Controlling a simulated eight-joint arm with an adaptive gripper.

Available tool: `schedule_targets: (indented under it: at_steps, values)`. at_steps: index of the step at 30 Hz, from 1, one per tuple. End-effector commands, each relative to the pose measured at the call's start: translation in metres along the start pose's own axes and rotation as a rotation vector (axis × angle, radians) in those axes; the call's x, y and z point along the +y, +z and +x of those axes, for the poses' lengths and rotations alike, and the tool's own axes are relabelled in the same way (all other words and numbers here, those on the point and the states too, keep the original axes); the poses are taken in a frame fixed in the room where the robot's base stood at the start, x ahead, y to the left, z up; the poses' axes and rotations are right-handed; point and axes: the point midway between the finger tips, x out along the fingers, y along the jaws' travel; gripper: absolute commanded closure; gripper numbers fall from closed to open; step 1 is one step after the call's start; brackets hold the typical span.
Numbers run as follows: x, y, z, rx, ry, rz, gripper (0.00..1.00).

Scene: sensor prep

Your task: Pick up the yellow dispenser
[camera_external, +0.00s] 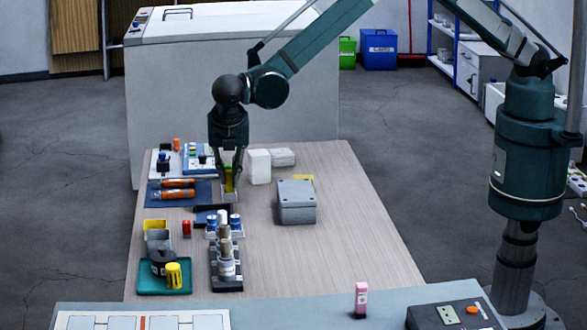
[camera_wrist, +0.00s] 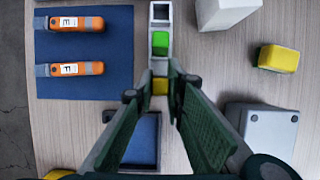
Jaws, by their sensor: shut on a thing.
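My gripper (camera_external: 230,188) points down over the far left part of the table, its fingers closed around a narrow yellow dispenser (camera_external: 229,181). In the wrist view, my gripper (camera_wrist: 161,80) has its fingertips on either side of the dispenser's yellow part (camera_wrist: 159,87). A green block in a pale frame (camera_wrist: 160,45) shows just beyond the fingertips; I cannot tell whether it is part of the dispenser. The fingers hide much of the held thing, and I cannot tell whether it touches the table.
A blue mat (camera_external: 205,192) with two orange tools lies left of my gripper. A blue tray (camera_wrist: 143,140) sits close below it. White boxes (camera_external: 260,166) and a grey box (camera_external: 296,202) stand to the right. A green tray (camera_external: 150,284) is nearer the front. The table's right front is clear.

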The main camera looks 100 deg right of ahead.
Motion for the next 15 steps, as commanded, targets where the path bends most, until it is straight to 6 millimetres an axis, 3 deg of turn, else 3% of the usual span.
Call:
schedule_targets:
  at_steps: [15]
  values:
    - [0.0, 0.027, -0.065, 0.0, 0.0, 0.0, 0.99]
